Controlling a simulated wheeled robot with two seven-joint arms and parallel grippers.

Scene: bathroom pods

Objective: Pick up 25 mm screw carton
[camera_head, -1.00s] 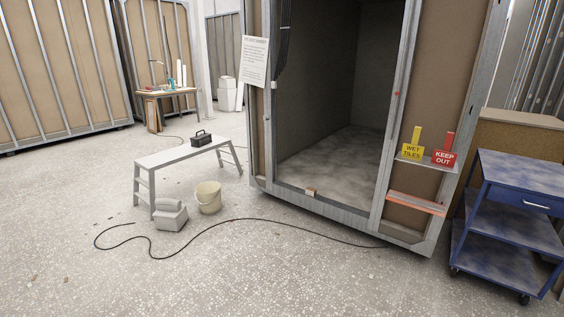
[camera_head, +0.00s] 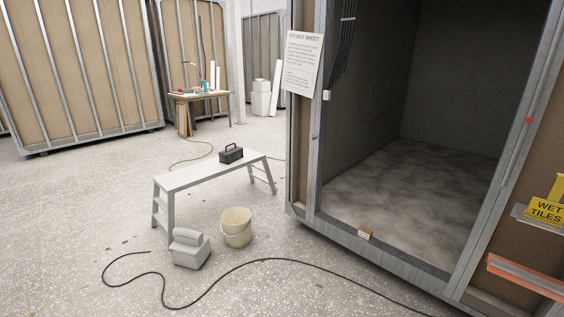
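A small brown and white box (camera_head: 365,234) sits on the front sill of the pod doorway, near the bottom left of the opening. It looks like a small carton, but its label is too small to read, so I cannot tell whether it is the 25 mm screw carton. Small items stand on a workbench (camera_head: 203,96) at the back, too far off to make out. Neither of my grippers is in view.
The pod (camera_head: 390,268) fills the right side. A white step bench (camera_head: 190,176) carries a black toolbox (camera_head: 231,153). A black cable (camera_head: 215,281) crosses the floor. Open floor lies left.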

